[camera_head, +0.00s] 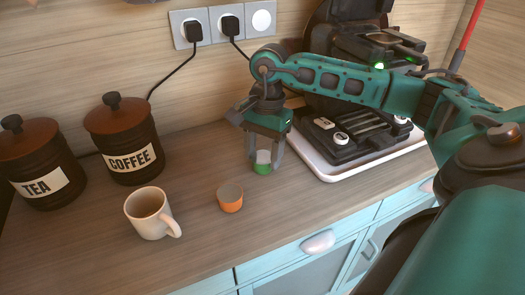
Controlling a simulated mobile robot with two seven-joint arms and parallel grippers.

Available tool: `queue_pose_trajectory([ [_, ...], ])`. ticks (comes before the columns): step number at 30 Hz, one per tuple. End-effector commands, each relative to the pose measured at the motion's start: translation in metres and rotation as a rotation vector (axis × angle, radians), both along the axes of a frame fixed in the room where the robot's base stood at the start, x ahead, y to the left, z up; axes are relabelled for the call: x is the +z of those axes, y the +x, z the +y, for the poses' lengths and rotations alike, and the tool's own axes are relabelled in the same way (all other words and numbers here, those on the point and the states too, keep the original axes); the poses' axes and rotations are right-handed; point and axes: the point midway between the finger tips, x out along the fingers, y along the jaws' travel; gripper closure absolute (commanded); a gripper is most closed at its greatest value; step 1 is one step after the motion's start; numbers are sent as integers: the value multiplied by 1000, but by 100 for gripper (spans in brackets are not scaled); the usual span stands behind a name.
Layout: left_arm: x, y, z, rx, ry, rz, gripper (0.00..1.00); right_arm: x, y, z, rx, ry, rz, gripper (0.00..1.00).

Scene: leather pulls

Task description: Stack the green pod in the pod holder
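The green pod (262,168), a small cup with a pale upper part, is on or just over the wooden counter in front of the coffee machine. My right gripper (264,160) points down over it, with one finger on each side. The fingers are spread, and a narrow gap seems to show between the pod and the right-hand finger. An orange pod (230,202) stands apart on the counter, nearer and to the left. I cannot make out a pod holder for certain. My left gripper is not in view.
A white mug (150,214) stands left of the orange pod. Dark COFFEE (123,142) and TEA (38,165) canisters stand at the back left. The coffee machine (350,135) sits on a white tray (335,176) at right. The counter's front edge is bare.

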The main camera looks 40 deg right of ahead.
Motion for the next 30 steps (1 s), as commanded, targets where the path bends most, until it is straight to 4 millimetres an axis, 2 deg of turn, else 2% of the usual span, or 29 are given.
queue_pose_trajectory([
  [2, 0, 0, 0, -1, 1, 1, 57, 0, 0, 0, 0, 0, 0, 50],
  [12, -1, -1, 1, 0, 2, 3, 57, 0, 0, 0, 0, 0, 0, 83],
  [19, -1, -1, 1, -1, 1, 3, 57, 2, 0, 0, 0, 0, -1, 84],
  [23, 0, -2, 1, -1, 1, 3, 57, 9, 1, 0, 1, 1, -2, 84],
  [26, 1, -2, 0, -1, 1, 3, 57, 21, 1, 0, 1, 0, -3, 84],
  [30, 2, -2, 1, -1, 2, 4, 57, 48, 1, 0, 0, 0, -6, 84],
])
